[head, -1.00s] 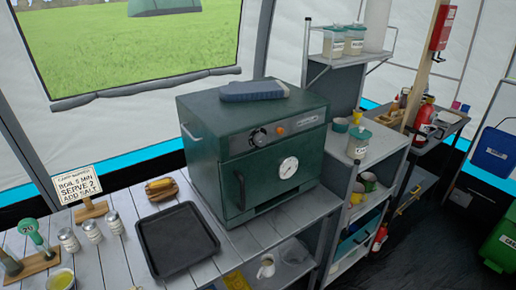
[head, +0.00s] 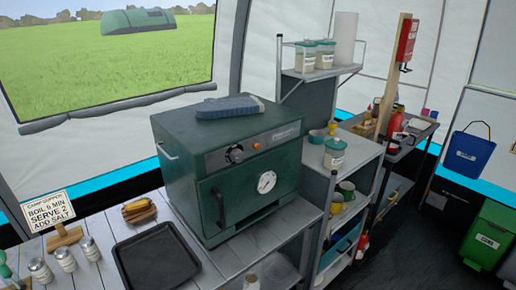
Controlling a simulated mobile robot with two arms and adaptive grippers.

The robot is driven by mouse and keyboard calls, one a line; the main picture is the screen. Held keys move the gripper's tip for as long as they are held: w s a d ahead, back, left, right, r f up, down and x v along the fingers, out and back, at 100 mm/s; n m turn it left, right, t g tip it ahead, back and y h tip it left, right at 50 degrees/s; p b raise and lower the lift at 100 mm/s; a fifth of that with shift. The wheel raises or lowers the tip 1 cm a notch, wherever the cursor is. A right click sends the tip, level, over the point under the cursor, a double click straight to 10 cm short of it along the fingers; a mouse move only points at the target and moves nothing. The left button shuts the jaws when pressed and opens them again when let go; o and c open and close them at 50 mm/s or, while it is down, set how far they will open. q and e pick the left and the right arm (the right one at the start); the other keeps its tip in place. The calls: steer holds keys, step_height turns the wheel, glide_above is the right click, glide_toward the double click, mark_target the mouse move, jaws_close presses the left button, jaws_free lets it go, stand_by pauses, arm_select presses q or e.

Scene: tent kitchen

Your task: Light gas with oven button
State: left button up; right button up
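The green oven (head: 228,165) stands on the grey slatted counter. Its front faces right and toward me. On the upper front panel are a black round knob (head: 235,153) and a small orange button (head: 256,145) to its right. Below them is the shut oven door (head: 247,190) with a white round dial (head: 267,182) and a dark handle at its left side. No flame is visible. Neither of my grippers is in view.
A black baking tray (head: 156,262) lies on the counter left of the oven, near a sign (head: 47,208) and several small jars. A metal shelf unit (head: 352,160) with jars and bowls stands to the right. Dark floor is open at the lower right, before a green bin (head: 488,238).

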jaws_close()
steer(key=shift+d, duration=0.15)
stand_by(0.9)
